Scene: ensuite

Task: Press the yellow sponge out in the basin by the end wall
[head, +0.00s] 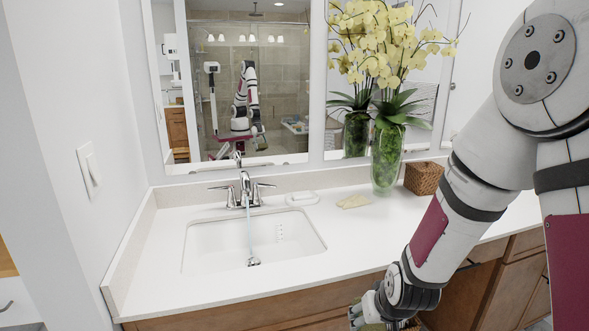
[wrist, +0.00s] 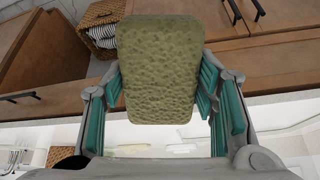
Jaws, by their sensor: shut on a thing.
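My gripper (wrist: 160,92) is shut on an olive-yellow, pitted sponge (wrist: 158,60), with a teal-padded finger on each side of it. In the head view my gripper (head: 368,311) is at the bottom edge, low in front of the counter, and only a sliver of the sponge shows. The white basin (head: 215,240) is sunk in the counter next to the left end wall, left of my gripper and apart from it. A thin bluish stream (head: 249,225) runs from the chrome faucet (head: 246,188) to the drain. The basin holds no sponge.
A pale yellowish flat piece (head: 354,201) and a white soap dish (head: 303,198) lie on the counter (head: 340,240). A glass orchid vase (head: 386,160) and wicker box (head: 424,177) stand behind. Wooden cabinets (wrist: 190,35) and a towel basket (wrist: 104,24) show in the wrist view.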

